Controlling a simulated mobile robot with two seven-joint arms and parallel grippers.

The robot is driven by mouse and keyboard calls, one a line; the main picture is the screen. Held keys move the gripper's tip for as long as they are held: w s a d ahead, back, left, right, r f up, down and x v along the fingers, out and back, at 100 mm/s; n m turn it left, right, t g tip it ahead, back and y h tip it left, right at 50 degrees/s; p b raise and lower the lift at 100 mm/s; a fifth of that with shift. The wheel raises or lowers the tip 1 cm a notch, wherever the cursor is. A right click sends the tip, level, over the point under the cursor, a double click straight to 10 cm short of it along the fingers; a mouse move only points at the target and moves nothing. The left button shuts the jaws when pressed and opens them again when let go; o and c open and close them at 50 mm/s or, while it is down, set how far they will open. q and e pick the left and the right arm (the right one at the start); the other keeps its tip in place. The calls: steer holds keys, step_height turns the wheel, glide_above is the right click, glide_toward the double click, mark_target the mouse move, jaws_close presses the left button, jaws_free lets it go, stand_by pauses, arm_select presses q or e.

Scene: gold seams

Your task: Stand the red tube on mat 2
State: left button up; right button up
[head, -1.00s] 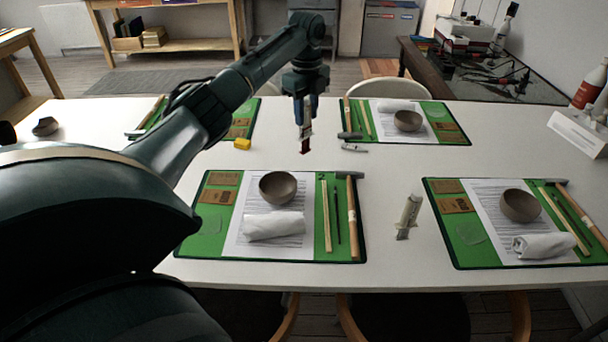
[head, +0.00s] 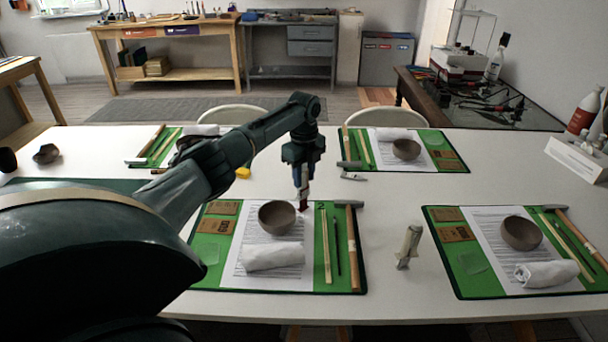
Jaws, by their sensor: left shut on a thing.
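My left gripper (head: 303,182) points down and is shut on the red tube. The tube's dark red end (head: 303,206) shows below the fingers, and the fingers hide part of the tube. It looks upright. In the picture it lies over the back edge of mat 2, near the printed number; the gap below it is hard to judge. Mat 2 (head: 208,279) is the green mat at front centre. It bears a paper sheet, a brown bowl (head: 277,217), a rolled white cloth (head: 273,256), sticks and a hammer (head: 352,250). My right gripper is not in view.
A small tube (head: 353,177) lies by the back right mat (head: 436,159). A yellow block (head: 243,173) lies behind mat 2.

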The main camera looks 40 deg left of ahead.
arm_select(q)
steer(key=shift+d+f, duration=0.1)
steer(key=shift+f, duration=0.5)
steer(key=o, duration=1)
steer(key=shift+c, duration=0.2)
steer(key=shift+r, duration=0.35)
step_height(320, 180, up, 13)
steer(key=shift+f, duration=0.2)
